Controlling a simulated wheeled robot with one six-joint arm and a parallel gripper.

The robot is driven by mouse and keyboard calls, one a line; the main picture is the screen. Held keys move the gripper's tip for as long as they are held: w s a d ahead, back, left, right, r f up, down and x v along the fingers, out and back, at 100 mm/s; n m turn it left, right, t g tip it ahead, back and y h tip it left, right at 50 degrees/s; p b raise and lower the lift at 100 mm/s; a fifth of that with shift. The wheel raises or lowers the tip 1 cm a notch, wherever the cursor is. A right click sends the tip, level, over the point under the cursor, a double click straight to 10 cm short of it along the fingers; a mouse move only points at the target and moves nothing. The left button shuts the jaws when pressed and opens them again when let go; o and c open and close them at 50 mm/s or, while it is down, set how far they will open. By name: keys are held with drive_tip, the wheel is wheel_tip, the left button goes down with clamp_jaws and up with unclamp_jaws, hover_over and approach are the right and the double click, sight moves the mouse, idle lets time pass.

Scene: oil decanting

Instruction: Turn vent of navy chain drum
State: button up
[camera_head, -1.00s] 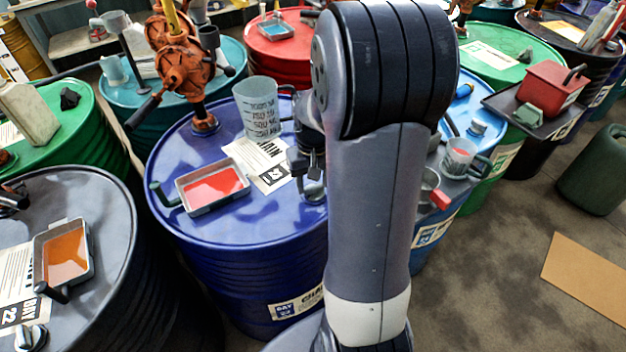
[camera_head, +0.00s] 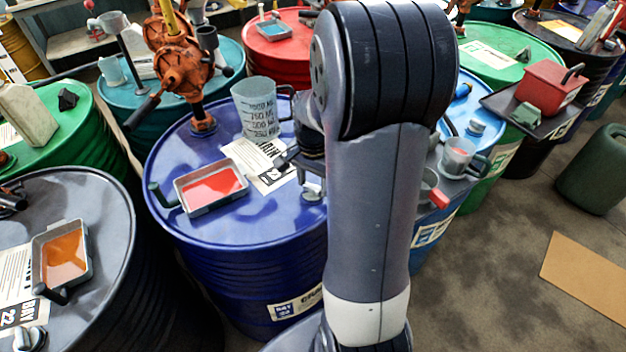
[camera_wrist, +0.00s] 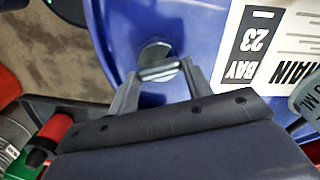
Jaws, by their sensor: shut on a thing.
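The navy chain drum (camera_head: 255,245) stands in the middle of the head view, left of my arm. Its vent (camera_head: 313,192) is a small silvery fitting on the lid near the right edge, partly hidden by my gripper and arm. In the wrist view, the round vent (camera_wrist: 154,52) has a raised bar across it. My gripper (camera_wrist: 158,73) has one grey finger at each end of this bar and is shut on it. In the head view my gripper (camera_head: 309,176) is just above the vent, mostly hidden behind my arm.
On the navy lid are a tray of red liquid (camera_head: 211,188), a measuring jug (camera_head: 255,108), a label sheet (camera_head: 262,165) and an orange pump (camera_head: 184,62). A grey drum (camera_head: 95,215) stands left. A blue drum (camera_head: 432,230) stands right behind my arm.

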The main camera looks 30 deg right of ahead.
sight(313, 185)
drive_tip(key=shift+m, duration=0.5)
idle(0.3)
drive_tip(key=o, duration=1)
wheel_tip(313, 185, up, 11)
drive_tip(key=shift+f, duration=0.2)
wheel_tip(313, 185, down, 11)
drive_tip(key=shift+r, duration=0.15)
